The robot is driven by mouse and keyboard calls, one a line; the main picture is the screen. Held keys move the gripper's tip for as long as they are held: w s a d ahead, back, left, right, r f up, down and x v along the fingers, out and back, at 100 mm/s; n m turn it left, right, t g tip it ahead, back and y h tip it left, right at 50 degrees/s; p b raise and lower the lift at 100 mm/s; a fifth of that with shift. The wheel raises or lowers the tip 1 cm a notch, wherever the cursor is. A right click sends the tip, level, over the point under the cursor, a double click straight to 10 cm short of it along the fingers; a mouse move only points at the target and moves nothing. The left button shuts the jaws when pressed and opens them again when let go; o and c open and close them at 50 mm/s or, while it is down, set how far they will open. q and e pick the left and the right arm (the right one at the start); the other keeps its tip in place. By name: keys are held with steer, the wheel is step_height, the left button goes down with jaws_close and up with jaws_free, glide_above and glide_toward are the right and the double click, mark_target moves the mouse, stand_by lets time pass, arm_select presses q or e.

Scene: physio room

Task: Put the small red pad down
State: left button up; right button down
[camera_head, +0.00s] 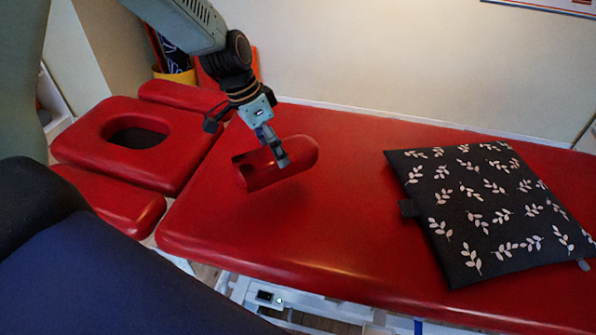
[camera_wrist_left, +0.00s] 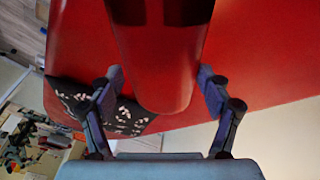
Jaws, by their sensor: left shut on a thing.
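The small red pad (camera_head: 297,160) is a rounded red block in the middle of the head view. My left gripper (camera_head: 280,155) comes down from the top and is shut on the pad. The pad is over the red treatment table (camera_head: 300,240); I cannot tell for certain whether it touches the surface. In the left wrist view the pad (camera_wrist_left: 160,55) fills the middle between the two fingers of my left gripper (camera_wrist_left: 163,90). The red table (camera_wrist_left: 260,60) shows behind it. My right gripper is not in view.
A black cushion with white leaf patterns (camera_head: 490,210) lies on the right part of the table. The headrest with an oval hole (camera_head: 95,150) is at the left end. The table's front middle is bare. A wall stands behind.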

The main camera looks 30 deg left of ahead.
mark_target(269, 152)
arm_select(q)
step_height(269, 152, down, 4)
steer(key=shift+r+b, duration=0.15)
steer(key=shift+b, duration=0.3)
steer(key=shift+d+f, duration=0.2)
steer(key=shift+f, duration=0.3)
step_height(269, 152, down, 4)
steer(key=shift+a+b, duration=0.15)
steer(key=shift+b, duration=0.7)
steer(key=shift+r, duration=0.15)
steer(key=shift+c, duration=0.6)
steer(key=o, duration=1.3)
steer(key=shift+o, duration=1)
